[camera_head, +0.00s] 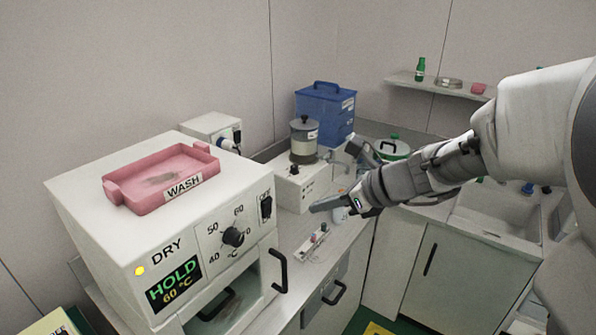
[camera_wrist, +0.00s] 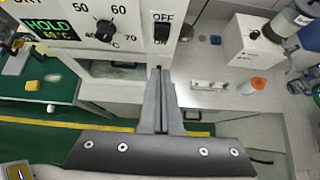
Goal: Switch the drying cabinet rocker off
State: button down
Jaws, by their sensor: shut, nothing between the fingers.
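The drying cabinet (camera_head: 90,215) is a white box at the left of the head view. Its panel has a green display (camera_head: 174,283) reading HOLD 60 °C, a lit yellow lamp (camera_head: 139,271) and a black knob (camera_head: 233,236). The black rocker (camera_head: 266,207) is at the panel's upper right. In the wrist view the rocker (camera_wrist: 162,32) has OFF above it and ON below; I cannot tell which side is pressed. My gripper (camera_head: 316,206) is shut and empty, to the right of the panel and apart from it. In the wrist view its fingertips (camera_wrist: 160,72) point up, below the rocker.
A black door handle (camera_head: 279,271) sticks out below the rocker. A pink WASH tray (camera_head: 162,178) lies on the cabinet. On the bench are a small rack (camera_head: 317,242), a white machine (camera_head: 297,187) and a blue box (camera_head: 325,112). A sink (camera_head: 497,212) is at the right.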

aim_at(269, 207)
jog(key=shift+w+a+f, duration=0.8)
jog(key=shift+w+a, duration=0.3)
jog(key=shift+a, duration=0.35)
jog(key=shift+w+a+f, duration=0.8)
jog(key=shift+w+a, duration=0.3)
jog(key=shift+a, duration=0.3)
jog(key=shift+w+a+f, duration=0.8)
jog(key=shift+w+a, duration=0.3)
jog(key=shift+a, duration=0.35)
jog(key=shift+p, duration=0.3)
jog(key=p, duration=0.2)
jog(key=shift+w+a+r+g+p, duration=0.2)
jog(key=shift+a+r+g+p, duration=0.1)
jog(key=shift+r+p, duration=0.1)
jog(key=shift+f+h, duration=0.3)
jog(key=shift+f, duration=0.05)
jog(key=shift+r, duration=0.1)
